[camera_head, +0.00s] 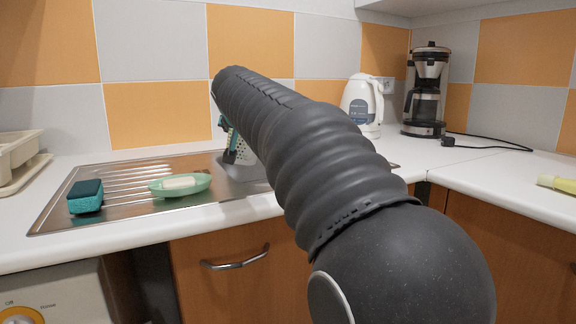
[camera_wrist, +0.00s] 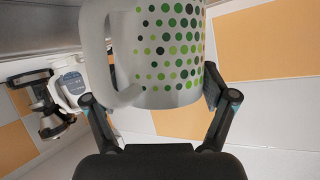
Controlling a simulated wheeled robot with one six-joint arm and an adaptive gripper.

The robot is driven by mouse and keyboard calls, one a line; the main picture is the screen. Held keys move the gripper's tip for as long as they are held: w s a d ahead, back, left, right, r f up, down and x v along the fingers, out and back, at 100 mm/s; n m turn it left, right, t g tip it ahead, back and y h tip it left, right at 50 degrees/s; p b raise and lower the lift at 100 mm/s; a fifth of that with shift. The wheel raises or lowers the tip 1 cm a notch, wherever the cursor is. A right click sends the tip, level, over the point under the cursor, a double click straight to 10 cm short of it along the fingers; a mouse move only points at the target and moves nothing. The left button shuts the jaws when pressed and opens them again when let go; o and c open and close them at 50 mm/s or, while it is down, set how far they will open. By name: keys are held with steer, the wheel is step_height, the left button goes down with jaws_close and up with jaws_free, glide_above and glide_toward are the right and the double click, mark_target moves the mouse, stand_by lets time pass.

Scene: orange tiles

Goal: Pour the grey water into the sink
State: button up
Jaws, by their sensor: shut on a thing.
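A white mug with green and dark dots (camera_wrist: 172,50) fills the upper middle of the wrist view, with its handle (camera_wrist: 123,92) on the left. My gripper (camera_wrist: 150,95) is shut on the mug, one finger on either side. In the head view the mug (camera_head: 243,157) is small and partly hidden by my gripper (camera_head: 230,148) and arm. It is above the sink basin (camera_head: 238,173), at the right part of the steel sink unit. The mug's inside, any grey water and most of the basin are hidden. The mug's tilt is hard to judge.
On the ridged drainboard (camera_head: 125,184) are a teal sponge (camera_head: 86,198) and a green dish with soap (camera_head: 200,187). A white kettle (camera_head: 362,105) and coffee maker (camera_head: 428,90) stand at the back right. A dish rack (camera_head: 18,155) is at the left edge.

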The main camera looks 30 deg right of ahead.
steer(key=shift+d+f+m+y, duration=0.4)
steer(key=shift+d+f, duration=0.25)
steer(key=shift+f, duration=0.15)
steer(key=shift+s+d+f+m+y+p, duration=0.1)
steer(key=shift+d+f+m+y+p, duration=0.2)
steer(key=shift+d, duration=0.15)
steer(key=shift+d+f+m+y+p, duration=0.2)
steer(key=shift+d+y+p, duration=0.1)
steer(key=shift+d, duration=0.1)
steer(key=shift+s+d+f+m+y+b, duration=0.1)
steer(key=shift+d+f+m+y+b, duration=1.3)
steer(key=shift+m+y+b, duration=0.3)
steer(key=shift+d+r, duration=0.1)
stand_by(1.2)
steer(key=shift+y, duration=0.3)
steer(key=shift+d+r, duration=0.1)
stand_by(1.1)
steer(key=shift+m+y, duration=0.3)
